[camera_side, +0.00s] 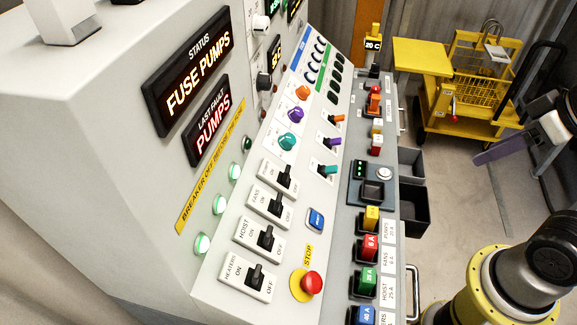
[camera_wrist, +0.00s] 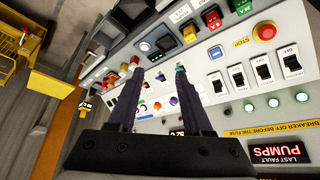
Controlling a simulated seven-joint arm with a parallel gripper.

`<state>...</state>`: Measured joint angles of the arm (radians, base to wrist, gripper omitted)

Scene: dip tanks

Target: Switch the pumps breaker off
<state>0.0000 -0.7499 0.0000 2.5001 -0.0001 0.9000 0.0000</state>
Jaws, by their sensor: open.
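The pumps breaker (camera_side: 285,179) is the farthest of a column of white switch plates with black levers in the side view. In the side view a finger (camera_side: 503,147) shows at the right, well away from the breakers.
Plates for fans (camera_side: 275,206), hoist and heaters stand close by. A red stop button (camera_side: 312,283), a blue button (camera_side: 316,218) and coloured fuses (camera_side: 370,248) lie to the right. Status displays (camera_side: 188,80) read FUSE PUMPS. A yellow cart (camera_side: 470,90) stands behind.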

